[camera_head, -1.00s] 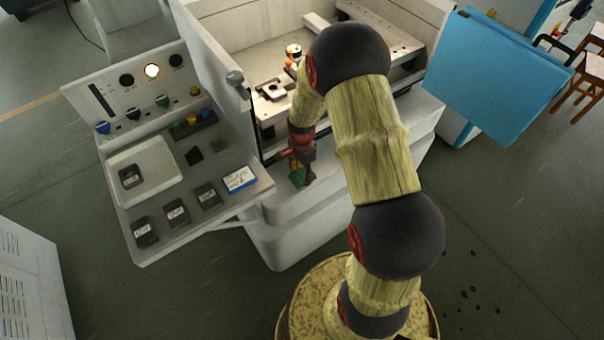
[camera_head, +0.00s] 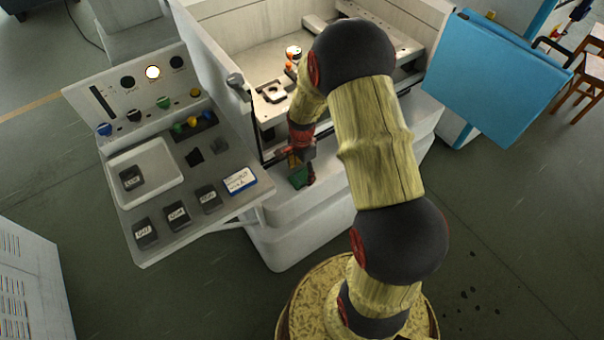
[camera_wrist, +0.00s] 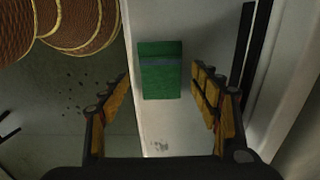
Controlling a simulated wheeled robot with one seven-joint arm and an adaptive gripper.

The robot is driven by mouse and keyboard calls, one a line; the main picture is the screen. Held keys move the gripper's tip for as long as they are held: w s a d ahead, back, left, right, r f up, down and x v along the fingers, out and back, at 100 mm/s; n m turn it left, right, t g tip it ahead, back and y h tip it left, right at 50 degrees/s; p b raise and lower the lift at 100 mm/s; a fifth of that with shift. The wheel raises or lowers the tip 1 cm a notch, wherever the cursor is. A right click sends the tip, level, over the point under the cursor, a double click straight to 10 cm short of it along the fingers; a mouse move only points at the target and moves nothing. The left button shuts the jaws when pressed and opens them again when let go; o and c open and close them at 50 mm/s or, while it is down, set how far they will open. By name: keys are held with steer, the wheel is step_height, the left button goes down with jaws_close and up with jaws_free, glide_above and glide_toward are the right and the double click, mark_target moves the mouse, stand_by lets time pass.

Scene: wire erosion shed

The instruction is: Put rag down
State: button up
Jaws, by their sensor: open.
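The rag is a small green folded cloth with a bluish stripe; it shows in the wrist view (camera_wrist: 160,72), lying on a pale ledge (camera_wrist: 160,130). In the head view the green rag (camera_head: 299,177) shows on the machine's front ledge (camera_head: 335,186), just below my gripper. My gripper (camera_wrist: 163,92) is open, with its two fingers apart on either side of the rag and clear gaps to it. In the head view my gripper (camera_head: 302,165) points down over the ledge, and its fingers are partly hidden.
A control desk (camera_head: 185,225) with several labelled dark blocks and a white tray (camera_head: 174,186) stands left of the ledge. The machine's work tank (camera_head: 262,35) lies behind my arm. A blue panel (camera_head: 495,75) stands at the right. Floor shows left of the ledge in the wrist view.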

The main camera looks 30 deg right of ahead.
step_height(320, 180, up, 10)
steer(key=p, duration=0.2)
step_height(320, 180, up, 12)
steer(key=n+t, duration=0.2)
steer(key=n, duration=0.2)
glide_above(302, 177)
steer(key=s+a, duration=0.1)
steer(key=a, duration=0.3)
steer(key=s+a+r+n+t, duration=0.1)
steer(key=s+a+r+n, duration=0.4)
steer(key=s+r, duration=0.3)
steer(key=s+a+r+n+t, duration=0.2)
steer(key=s+a+r+n, duration=0.3)
steer(key=s+r+n, duration=0.3)
steer(key=s+r, duration=0.1)
steer(key=s, duration=0.2)
steer(key=shift+r+n+t, duration=0.3)
steer(key=shift+w+a, duration=0.1)
steer(key=shift+c, duration=1.2)
